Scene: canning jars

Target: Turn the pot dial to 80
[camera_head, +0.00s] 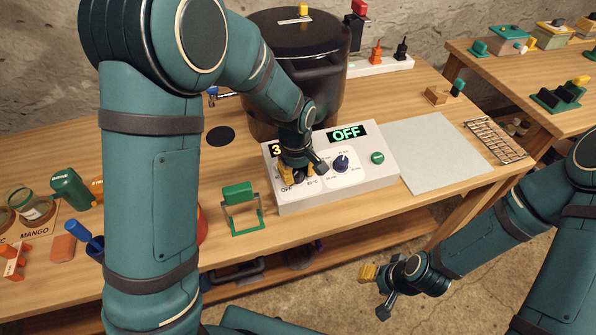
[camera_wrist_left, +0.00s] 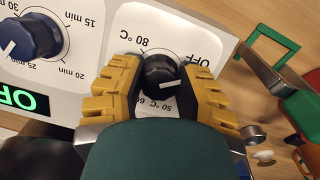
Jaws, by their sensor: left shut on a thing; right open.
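The white control box (camera_head: 365,185) stands in front of the large dark pot (camera_head: 305,45). Its pot dial is a black knob with a white pointer line (camera_wrist_left: 162,77), with OFF, 50 °C and 80 °C printed around it. My left gripper (camera_wrist_left: 160,72) is shut on this dial, one yellow finger on each side. The pointer line lies roughly sideways in the left wrist view, not lined up with the 80 mark. In the head view the gripper partly covers the dial and the yellow display (camera_head: 276,149), where a 3 shows. My right gripper (camera_head: 369,273) is open and empty beyond the table's front edge.
A blue timer dial (camera_head: 341,163), a green button (camera_head: 377,157) and a green OFF display (camera_head: 345,132) share the box. A green stand (camera_head: 240,206) is left of it. A grey mat (camera_head: 432,150) and wire rack (camera_head: 495,138) lie to the right.

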